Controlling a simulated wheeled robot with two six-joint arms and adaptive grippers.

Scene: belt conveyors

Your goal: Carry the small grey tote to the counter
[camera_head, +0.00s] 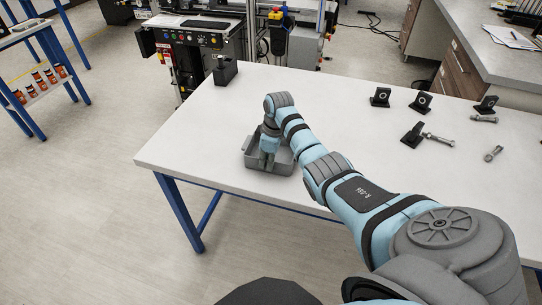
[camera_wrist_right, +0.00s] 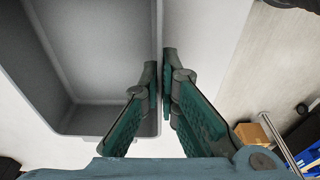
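The small grey tote (camera_head: 255,161) sits on the white table near its front left part. In the right wrist view the open inside of the tote (camera_wrist_right: 105,45) fills the upper left. My right gripper (camera_head: 268,150) reaches down at the tote. In the right wrist view its fingers (camera_wrist_right: 162,78) are close together, one on each side of the tote's wall, and look closed on it. A counter (camera_head: 502,52) with a light top and wood drawers stands at the upper right in the head view. My left gripper is not in view.
The white table (camera_head: 200,135) also holds a black block (camera_head: 225,70) at the back left, and several black brackets (camera_head: 421,102) and metal bolts (camera_head: 440,139) on the right. Machinery (camera_head: 200,45) stands behind it. A blue rack (camera_head: 35,80) is at the far left.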

